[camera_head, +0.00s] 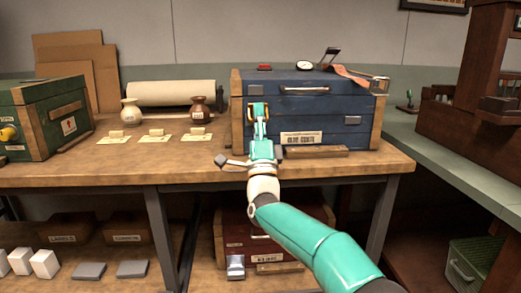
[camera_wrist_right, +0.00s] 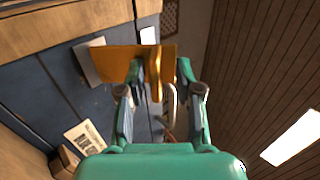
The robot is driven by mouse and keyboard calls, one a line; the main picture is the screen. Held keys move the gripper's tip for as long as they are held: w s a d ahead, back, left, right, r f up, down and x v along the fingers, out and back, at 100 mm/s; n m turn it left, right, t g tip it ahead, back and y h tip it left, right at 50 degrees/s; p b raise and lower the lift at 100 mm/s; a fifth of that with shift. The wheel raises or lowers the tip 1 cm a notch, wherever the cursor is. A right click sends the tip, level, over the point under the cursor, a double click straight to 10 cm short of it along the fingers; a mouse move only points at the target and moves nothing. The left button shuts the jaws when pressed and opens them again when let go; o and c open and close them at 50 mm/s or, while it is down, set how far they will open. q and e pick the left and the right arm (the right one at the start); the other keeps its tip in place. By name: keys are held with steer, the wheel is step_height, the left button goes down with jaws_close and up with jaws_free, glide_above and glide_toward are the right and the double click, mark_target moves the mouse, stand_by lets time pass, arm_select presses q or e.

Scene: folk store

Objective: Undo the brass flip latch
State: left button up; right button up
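The blue chest (camera_head: 310,105) with wooden corner posts stands on the workbench. The brass latch (camera_head: 258,104) is at the left of its front. In the right wrist view the brass latch (camera_wrist_right: 152,62) shows as an orange-gold plate with a tab standing out from it. My right gripper (camera_head: 260,113) points at the latch from the front. In the wrist view the right gripper (camera_wrist_right: 160,72) has its fingers apart, one on each side of the tab, with gaps visible. Whether either finger touches it I cannot tell. My left gripper is not in view.
A silver latch (camera_head: 352,120) is on the chest's right front, with a label (camera_head: 300,138) and a wooden strip (camera_head: 316,152) below. A gauge (camera_head: 304,65) and a red strap (camera_head: 352,76) lie on the lid. Two small vases (camera_head: 130,112) and a green chest (camera_head: 45,118) stand left.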

steer(key=v, duration=1.1)
steer(key=shift+f, duration=0.1)
step_height(320, 180, down, 24)
steer(key=w+d+n+g+y, duration=0.2)
steer(key=n+g+y, duration=0.1)
steer(key=n+g, duration=0.45)
steer(key=s+d+f+n+g, duration=0.1)
steer(key=s+f+g, duration=0.25)
steer(key=f, duration=0.55)
steer(key=s+d+f+n+g, duration=0.2)
steer(key=s+f+g, duration=0.15)
steer(key=f, duration=0.55)
steer(key=s+d+f+n+g, duration=0.1)
steer(key=s+f+n+g, duration=0.35)
steer(key=s+f, duration=0.85)
steer(key=s+f+g+y, duration=0.15)
steer(key=s+g, duration=0.25)
steer(key=s, duration=0.6)
steer(key=s+f+g+h, duration=0.15)
steer(key=s+g, duration=0.25)
steer(key=s, duration=0.5)
step_height(320, 180, up, 37)
steer(key=y+p, duration=0.1)
steer(key=p, duration=3.6)
steer(key=shift+w+d+n+t+p, duration=0.3)
steer(key=shift+n+p, duration=0.1)
